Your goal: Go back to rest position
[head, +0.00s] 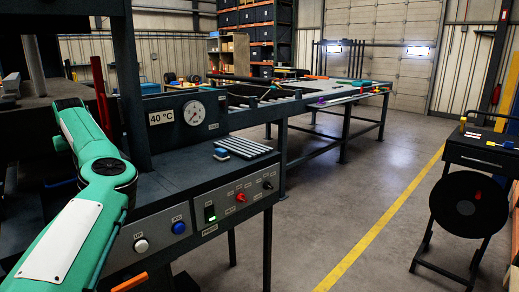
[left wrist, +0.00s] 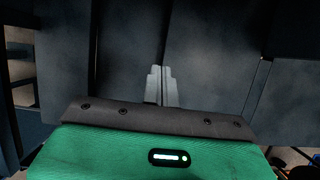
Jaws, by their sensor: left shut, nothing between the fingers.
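My left arm, green with a white plate, comes in from the lower left of the head view and bends up toward the press at the left. Its gripper cannot be made out there. In the left wrist view my left gripper (left wrist: 160,85) has its grey fingers together, with nothing between them, in front of dark flat panels. Whether the fingers touch a panel cannot be told. My right gripper is in neither view.
The press bench has a control panel (head: 195,226), a 40 °C gauge (head: 194,113) and grey rods (head: 243,147). A red lever (head: 101,92) stands near my left arm. A long table (head: 349,101) is behind. A dark cart (head: 480,150) stands right; the floor between is clear.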

